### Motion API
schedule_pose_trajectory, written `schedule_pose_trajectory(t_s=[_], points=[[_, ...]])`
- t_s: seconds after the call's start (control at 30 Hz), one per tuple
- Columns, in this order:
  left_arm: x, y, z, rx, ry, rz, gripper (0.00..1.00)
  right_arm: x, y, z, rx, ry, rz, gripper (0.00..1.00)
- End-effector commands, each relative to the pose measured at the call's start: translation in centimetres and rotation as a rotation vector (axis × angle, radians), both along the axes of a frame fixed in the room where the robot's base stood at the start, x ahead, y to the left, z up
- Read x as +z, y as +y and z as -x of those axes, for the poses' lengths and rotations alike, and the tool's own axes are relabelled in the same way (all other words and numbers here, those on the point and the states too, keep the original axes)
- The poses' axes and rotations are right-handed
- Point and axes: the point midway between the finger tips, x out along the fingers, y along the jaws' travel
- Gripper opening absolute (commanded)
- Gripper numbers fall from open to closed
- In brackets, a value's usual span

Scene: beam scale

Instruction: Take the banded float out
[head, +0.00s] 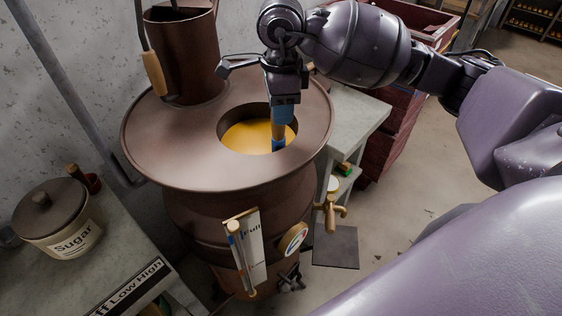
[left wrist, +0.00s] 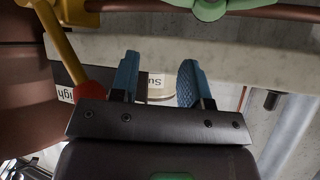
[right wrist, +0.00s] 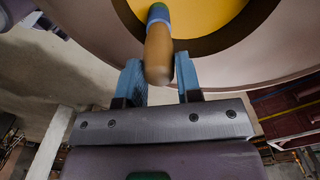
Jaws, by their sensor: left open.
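The banded float (right wrist: 158,50) is a slim wooden-brown cylinder with blue and green bands. It sits between the blue fingers of my right gripper (head: 281,120), which look closed on it. In the head view the float (head: 278,135) hangs below the fingers inside the round opening of the brown vat, over orange liquid (head: 250,136). Its blue lower part is low in the opening; I cannot tell whether it touches the liquid. My left gripper (left wrist: 157,75) is open and empty, away from the vat opening, and shows only in its own wrist view.
A sugar jar (head: 55,220) stands on the counter at left.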

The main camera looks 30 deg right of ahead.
Motion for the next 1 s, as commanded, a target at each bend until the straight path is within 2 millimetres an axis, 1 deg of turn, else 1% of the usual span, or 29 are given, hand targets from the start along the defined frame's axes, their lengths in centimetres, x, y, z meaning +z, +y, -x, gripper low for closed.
schedule_pose_trajectory(t_s=[0.03,0.07,0.37,0.4,0.47,0.57,1.0], points=[[0.0,0.0,0.0,0.000,0.000,0.000,0.43,0.0,0.0,0.0,0.000,0.000,0.000,0.10],[0.0,0.0,0.0,0.000,0.000,0.000,0.43,0.0,0.0,0.0,0.000,0.000,0.000,0.08],[0.1,0.0,-0.2,-0.001,-0.004,-0.001,0.43,0.0,0.0,0.0,0.000,0.000,0.000,0.07],[0.2,0.0,-0.2,-0.002,-0.004,0.000,0.43,0.0,0.0,0.0,0.000,0.000,0.000,0.04],[0.2,0.0,-0.3,-0.002,-0.006,0.000,0.43,0.1,0.0,0.0,0.000,0.000,0.000,0.03],[0.5,-0.1,-0.4,-0.002,-0.009,0.000,0.43,0.4,0.0,0.0,0.000,-0.001,0.000,0.03],[2.0,-0.1,-0.8,-0.004,-0.021,0.000,0.43,3.3,0.0,0.0,0.000,-0.001,0.000,0.03]])
